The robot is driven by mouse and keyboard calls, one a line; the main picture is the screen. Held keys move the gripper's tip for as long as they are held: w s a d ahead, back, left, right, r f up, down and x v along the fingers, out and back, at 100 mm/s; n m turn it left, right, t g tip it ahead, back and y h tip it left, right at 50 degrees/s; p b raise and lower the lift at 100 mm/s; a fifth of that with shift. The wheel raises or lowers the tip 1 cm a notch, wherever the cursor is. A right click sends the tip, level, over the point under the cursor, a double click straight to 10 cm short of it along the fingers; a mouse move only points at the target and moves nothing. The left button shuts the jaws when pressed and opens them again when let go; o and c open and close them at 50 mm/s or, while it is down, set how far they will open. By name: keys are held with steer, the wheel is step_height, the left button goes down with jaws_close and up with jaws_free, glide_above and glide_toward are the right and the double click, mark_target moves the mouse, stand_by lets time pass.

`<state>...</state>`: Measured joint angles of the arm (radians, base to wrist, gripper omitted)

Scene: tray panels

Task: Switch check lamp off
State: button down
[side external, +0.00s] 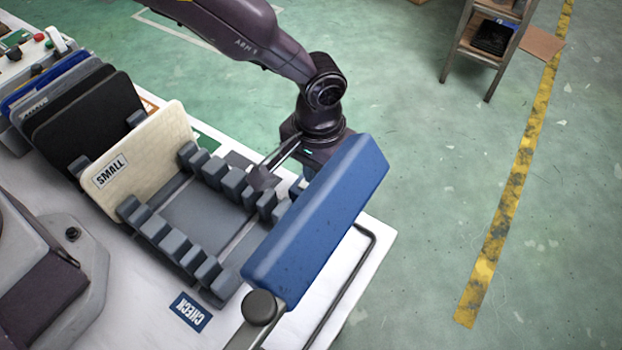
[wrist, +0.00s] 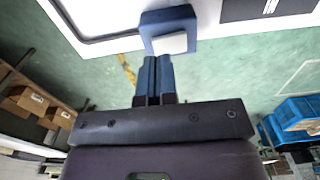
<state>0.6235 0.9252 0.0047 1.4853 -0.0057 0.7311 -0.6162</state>
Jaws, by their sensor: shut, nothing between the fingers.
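The check lamp appears to be the long blue bar hood (side external: 318,215), held over the rack on a grey arm with a dark round knob (side external: 259,307) at its near end. The blue and white CHECK label (side external: 191,311) lies on the white table near it. My gripper (wrist: 155,80) is shut and empty, its blue fingers pointing at a blue block with a white face (wrist: 168,28), probably the lamp's end; contact cannot be told. In the side view my gripper (side external: 308,173) is behind the hood's far end, its fingertips hidden. Whether the lamp is lit cannot be told.
A grey slotted rack (side external: 205,215) stands beside the hood. A cream panel marked SMALL (side external: 135,160) and several dark and blue panels stand to its left. A black rail (side external: 350,280) runs along the table edge. Open green floor lies to the right.

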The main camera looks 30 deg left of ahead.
steer(key=shift+f, duration=1.35)
stand_by(0.4)
steer(key=shift+r, duration=3.55)
steer(key=s+a+r+t, duration=0.2)
steer(key=s+a+r, duration=0.7)
steer(key=a+r, duration=0.2)
steer(key=s+a+r+t, duration=0.3)
steer(key=s+a+r, duration=0.7)
steer(key=a, duration=0.6)
step_height(320, 180, up, 2)
steer(key=shift+a+r+t, duration=0.2)
steer(key=shift+a+t, duration=0.1)
steer(key=shift+s, duration=0.1)
